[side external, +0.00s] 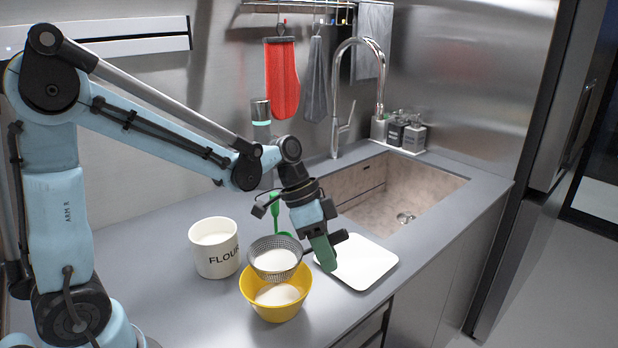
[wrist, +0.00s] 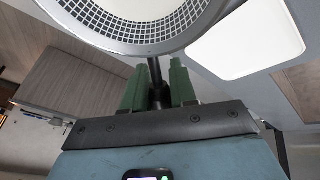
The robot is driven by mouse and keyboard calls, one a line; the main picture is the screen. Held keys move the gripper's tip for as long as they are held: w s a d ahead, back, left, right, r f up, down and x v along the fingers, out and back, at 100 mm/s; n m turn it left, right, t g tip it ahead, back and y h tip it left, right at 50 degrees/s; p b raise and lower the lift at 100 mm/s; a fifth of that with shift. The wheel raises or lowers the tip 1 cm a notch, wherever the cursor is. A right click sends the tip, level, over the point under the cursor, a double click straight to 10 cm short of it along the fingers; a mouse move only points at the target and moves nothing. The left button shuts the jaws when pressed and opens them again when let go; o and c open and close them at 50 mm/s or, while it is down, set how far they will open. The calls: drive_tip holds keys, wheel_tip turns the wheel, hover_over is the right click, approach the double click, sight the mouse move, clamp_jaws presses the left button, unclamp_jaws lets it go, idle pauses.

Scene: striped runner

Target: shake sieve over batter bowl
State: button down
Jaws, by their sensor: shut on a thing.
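A mesh sieve (side external: 275,259) with white powder in it is over the yellow batter bowl (side external: 265,308) in the side external view. The bowl holds pale contents. My gripper (side external: 324,258) is to the right of the bowl, shut on the sieve's dark handle. In the wrist view the sieve's mesh and rim (wrist: 145,38) fill the top, and the handle runs down between my green fingers (wrist: 157,88). The bowl is not clearly visible in the wrist view.
A white flour canister (side external: 214,248) stands left of the bowl. A white board (side external: 362,264) lies right of it, also in the wrist view (wrist: 246,38). A green utensil (side external: 273,212) is behind the sieve. The sink (side external: 440,187) is at the back right.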

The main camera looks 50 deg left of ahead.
drive_tip(key=shift+s+d, duration=0.75)
drive_tip(key=shift+d, duration=0.2)
drive_tip(key=shift+w+a, duration=0.75)
drive_tip(key=shift+a, duration=0.2)
drive_tip(key=shift+s+d, duration=0.75)
drive_tip(key=shift+d, duration=0.2)
drive_tip(key=shift+w+a, duration=0.75)
drive_tip(key=shift+a, duration=0.2)
